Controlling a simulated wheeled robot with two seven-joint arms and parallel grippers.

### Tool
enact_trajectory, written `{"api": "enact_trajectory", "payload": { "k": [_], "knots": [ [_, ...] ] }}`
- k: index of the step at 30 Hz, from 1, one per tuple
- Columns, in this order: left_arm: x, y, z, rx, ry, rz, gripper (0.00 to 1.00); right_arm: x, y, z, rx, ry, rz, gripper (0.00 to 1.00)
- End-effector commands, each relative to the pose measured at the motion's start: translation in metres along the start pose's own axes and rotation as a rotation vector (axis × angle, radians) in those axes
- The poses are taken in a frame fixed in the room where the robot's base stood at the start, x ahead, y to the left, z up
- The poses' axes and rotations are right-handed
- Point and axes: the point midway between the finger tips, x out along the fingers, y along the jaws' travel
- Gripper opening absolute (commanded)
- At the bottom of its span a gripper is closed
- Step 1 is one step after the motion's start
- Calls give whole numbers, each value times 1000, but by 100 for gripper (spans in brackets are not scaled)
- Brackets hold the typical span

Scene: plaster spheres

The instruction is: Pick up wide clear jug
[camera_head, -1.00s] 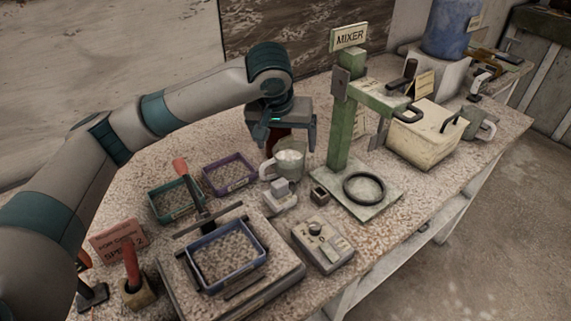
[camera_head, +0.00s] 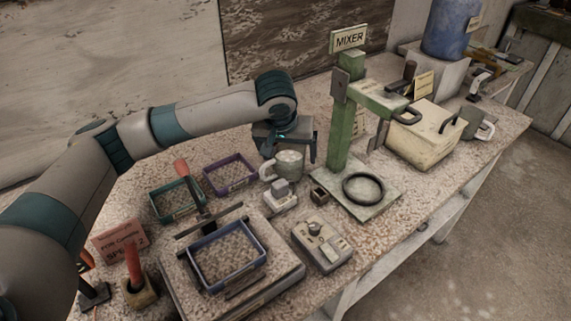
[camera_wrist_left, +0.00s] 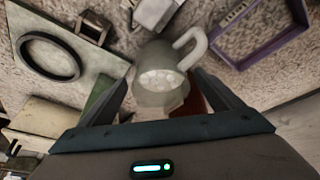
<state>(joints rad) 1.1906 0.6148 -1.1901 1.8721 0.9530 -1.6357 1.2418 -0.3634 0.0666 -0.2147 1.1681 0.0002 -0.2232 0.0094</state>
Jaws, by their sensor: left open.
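The wide clear jug (camera_head: 289,163) is a squat, greyish see-through vessel with a thick side handle, holding pale lumps. It stands on the speckled table between the purple-rimmed tray and the green mixer. My left gripper (camera_head: 287,155) is low at the far side of the jug, with its fingers partly hidden behind it. In the left wrist view the jug (camera_wrist_left: 160,80) lies ahead between the open fingers of my left gripper (camera_wrist_left: 163,90), its handle toward the purple tray. I cannot tell whether the fingers touch it. My right gripper does not show.
The green mixer stand (camera_head: 345,125) rises close to the right of the gripper. A purple tray (camera_head: 229,174), a green tray (camera_head: 176,201) and a small pale block device (camera_head: 281,196) stand nearby. A blue tray (camera_head: 227,254) sits on a scale in front. A reddish-brown item (camera_wrist_left: 190,103) lies behind the jug.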

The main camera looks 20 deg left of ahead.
Motion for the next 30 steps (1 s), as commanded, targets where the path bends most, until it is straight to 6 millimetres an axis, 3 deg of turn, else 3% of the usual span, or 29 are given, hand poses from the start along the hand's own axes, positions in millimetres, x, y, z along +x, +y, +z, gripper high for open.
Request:
{"api": "enact_trajectory", "payload": {
  "k": [16,24,30],
  "knots": [
    [5,0,0,0,1,1,87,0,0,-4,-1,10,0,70],
    [5,0,0,0,1,1,26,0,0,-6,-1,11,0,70],
    [4,0,-1,0,3,2,26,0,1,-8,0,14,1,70]
  ]
}}
